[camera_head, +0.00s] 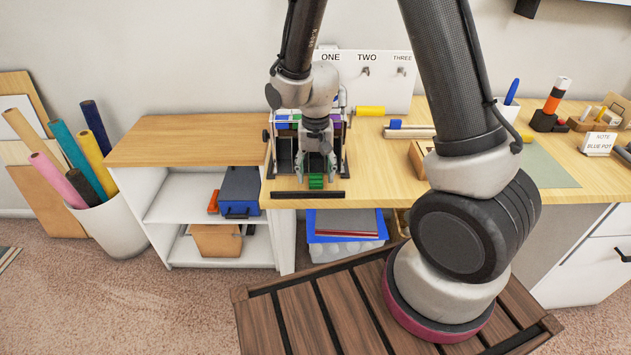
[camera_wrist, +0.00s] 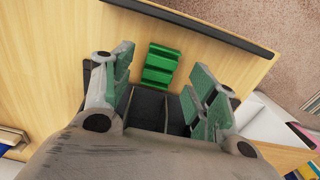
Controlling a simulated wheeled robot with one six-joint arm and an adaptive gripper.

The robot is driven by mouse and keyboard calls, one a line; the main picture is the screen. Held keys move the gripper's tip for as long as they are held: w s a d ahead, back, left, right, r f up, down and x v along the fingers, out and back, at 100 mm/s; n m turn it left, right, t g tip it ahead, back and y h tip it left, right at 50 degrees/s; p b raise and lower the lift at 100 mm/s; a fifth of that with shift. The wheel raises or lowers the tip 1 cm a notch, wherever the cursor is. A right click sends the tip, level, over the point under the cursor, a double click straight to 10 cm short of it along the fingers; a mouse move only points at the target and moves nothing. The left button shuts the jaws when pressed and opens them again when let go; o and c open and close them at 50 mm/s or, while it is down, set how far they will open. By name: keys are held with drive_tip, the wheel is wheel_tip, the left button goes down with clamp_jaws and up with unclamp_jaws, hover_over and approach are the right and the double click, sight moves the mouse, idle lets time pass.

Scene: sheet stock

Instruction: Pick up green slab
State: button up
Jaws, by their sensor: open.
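The green slab (camera_wrist: 161,65) is a small, ridged green block lying on the wooden desk top. In the wrist view it sits just beyond and between the two open fingers of my gripper (camera_wrist: 162,88), apart from both of them. In the head view my gripper (camera_head: 316,168) points down over the desk near its front edge. The green slab (camera_head: 316,182) shows there just below the fingertips. The gripper's finger pads are green too. Nothing is held.
A black strip (camera_head: 307,195) runs along the desk's front edge close to the slab. A dark rack (camera_head: 283,155) with coloured items stands around and behind my gripper. A yellow roll (camera_head: 370,111) lies to the right. The wooden cabinet top (camera_head: 185,140) at left is clear.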

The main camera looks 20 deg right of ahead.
drive_tip(key=shift+f, duration=0.75)
drive_tip(key=c, duration=1.1)
drive_tip(key=shift+r, duration=0.1)
